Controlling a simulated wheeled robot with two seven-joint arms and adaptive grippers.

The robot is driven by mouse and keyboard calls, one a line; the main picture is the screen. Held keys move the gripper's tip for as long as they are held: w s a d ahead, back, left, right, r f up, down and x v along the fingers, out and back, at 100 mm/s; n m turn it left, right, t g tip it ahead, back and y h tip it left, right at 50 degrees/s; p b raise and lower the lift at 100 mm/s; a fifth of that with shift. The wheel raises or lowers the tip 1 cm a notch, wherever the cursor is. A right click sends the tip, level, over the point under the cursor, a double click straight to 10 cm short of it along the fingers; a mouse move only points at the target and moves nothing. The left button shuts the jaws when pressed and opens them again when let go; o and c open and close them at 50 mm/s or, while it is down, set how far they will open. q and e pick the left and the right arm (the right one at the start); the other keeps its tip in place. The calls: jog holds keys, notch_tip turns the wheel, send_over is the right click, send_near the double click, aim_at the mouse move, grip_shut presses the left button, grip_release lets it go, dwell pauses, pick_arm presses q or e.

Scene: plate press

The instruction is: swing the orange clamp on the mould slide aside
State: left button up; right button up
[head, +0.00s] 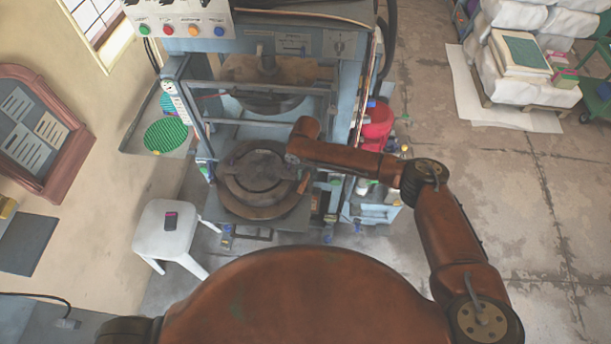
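The round dark mould (250,200) lies on the slide at the front of the blue press. A small orange piece that looks like the clamp (305,182) shows at the mould's right edge. My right gripper (293,159) is at the end of my brown arm, just above and left of that orange piece, over the mould's upper right rim. It is small and dark against the mould, so I cannot tell its opening or whether it touches the clamp. My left gripper is out of view.
The press frame (190,115) stands behind the mould, with a control panel (180,18) above. A white stool (165,232) with a small dark device (171,220) is at the left. A cart with bottles (372,208) stands to the right.

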notch_tip(320, 180, up, 12)
dwell(0.4)
jog(key=shift+f, duration=0.1)
dwell(0.3)
